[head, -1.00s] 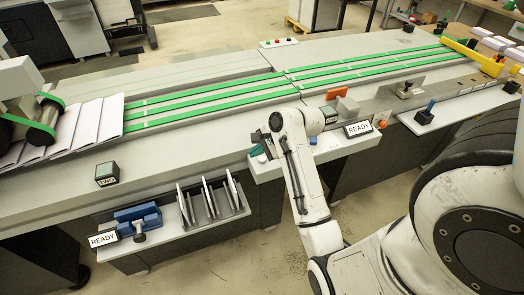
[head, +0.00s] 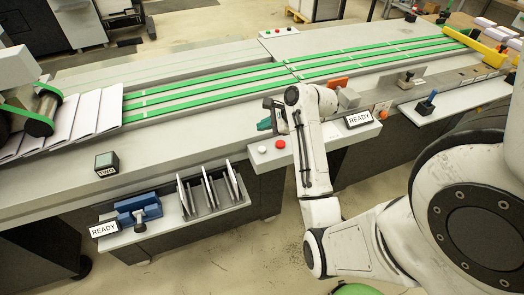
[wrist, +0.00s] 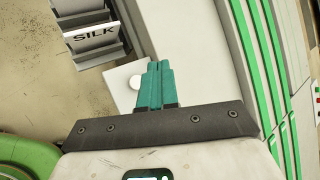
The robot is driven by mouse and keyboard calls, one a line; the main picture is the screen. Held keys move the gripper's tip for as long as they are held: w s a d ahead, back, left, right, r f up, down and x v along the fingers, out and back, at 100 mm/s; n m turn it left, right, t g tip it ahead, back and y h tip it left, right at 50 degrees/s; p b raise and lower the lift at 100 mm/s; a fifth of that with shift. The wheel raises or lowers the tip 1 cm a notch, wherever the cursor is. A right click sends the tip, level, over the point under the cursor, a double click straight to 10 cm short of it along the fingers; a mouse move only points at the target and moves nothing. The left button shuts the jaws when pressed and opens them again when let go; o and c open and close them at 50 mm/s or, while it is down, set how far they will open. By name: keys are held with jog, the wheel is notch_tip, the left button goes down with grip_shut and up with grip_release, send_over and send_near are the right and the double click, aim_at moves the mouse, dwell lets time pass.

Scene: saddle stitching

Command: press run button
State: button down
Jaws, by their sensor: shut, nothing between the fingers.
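In the head view a small shelf on the near side of the machine carries a white button (head: 262,149) and a red button (head: 280,144). No run label is readable on either. My gripper (head: 264,125) has teal fingers and is beyond these buttons, apart from them in the picture. In the wrist view the teal fingers (wrist: 156,68) are together with nothing between them. A white round button (wrist: 135,82) shows just left of the fingers there; its height gap to them is unclear. The red button is not visible in the wrist view.
A rack of upright sheets (head: 211,192) and a blue clamp (head: 138,210) are at the left front. Green belts (head: 210,92) run behind. A far panel (head: 278,31) has small buttons.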

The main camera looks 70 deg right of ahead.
jog(key=b, duration=0.5)
send_over(264, 150)
notch_tip(264, 150, down, 5)
jog(key=shift+r, duration=0.15)
jog(key=shift+f+b, duration=0.45)
jog(key=shift+f, duration=0.75)
jog(key=shift+f, duration=0.2)
dwell(0.6)
jog(key=shift+f+p, duration=0.2)
jog(key=shift+p, duration=0.1)
jog(key=shift+f, duration=0.55)
dwell(0.8)
jog(key=shift+r, duration=0.1)
jog(key=shift+r+p, duration=0.9)
jog(key=shift+p, duration=0.45)
